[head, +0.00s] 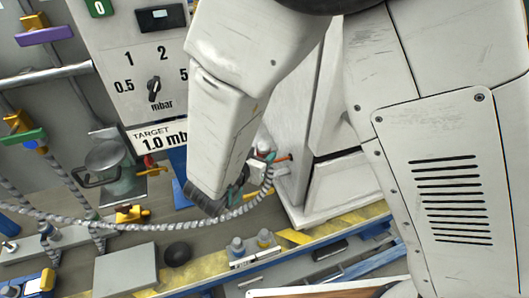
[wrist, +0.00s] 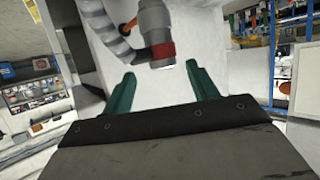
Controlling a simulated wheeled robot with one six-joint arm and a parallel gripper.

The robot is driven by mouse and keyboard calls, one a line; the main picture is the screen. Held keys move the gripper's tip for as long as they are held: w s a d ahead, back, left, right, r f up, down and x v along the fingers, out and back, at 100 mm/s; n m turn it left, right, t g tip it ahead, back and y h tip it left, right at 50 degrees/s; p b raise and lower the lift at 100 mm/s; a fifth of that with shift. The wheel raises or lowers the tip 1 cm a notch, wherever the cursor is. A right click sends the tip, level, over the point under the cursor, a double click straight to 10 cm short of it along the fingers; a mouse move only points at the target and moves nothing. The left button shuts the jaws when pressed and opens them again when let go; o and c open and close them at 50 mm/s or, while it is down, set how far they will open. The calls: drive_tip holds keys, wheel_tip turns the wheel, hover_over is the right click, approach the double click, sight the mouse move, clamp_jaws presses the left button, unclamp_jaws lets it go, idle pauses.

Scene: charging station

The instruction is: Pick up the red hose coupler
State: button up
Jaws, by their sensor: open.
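The hose coupler, a grey metal cylinder with a red band (wrist: 161,50), shows at the top middle of the wrist view. It lies tilted, and its lower end is just beyond the gap between my fingertips. A ribbed grey hose (wrist: 100,33) runs to it from the upper left. My gripper (wrist: 161,72) is open, with two teal fingers spread and nothing between them. In the head view my gripper (head: 254,172) is partly hidden behind my arm, close to the hose's end (head: 268,176). The coupler is mostly hidden there.
A panel reading 1.0 mbar (head: 160,139) stands to the left. The hose trails left across the bench, near a black knob (head: 177,253) and a grey block (head: 126,270). A yellow-striped edge (head: 340,225) runs in front.

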sight(263, 146)
drive_tip(key=x, duration=0.6)
drive_tip(key=shift+w+a+r, duration=0.1)
drive_tip(key=shift+w+r, duration=0.05)
drive_tip(key=shift+w, duration=0.15)
drive_tip(key=shift+c, duration=0.3)
drive_tip(key=c, duration=1.1)
drive_tip(key=shift+r, duration=0.1)
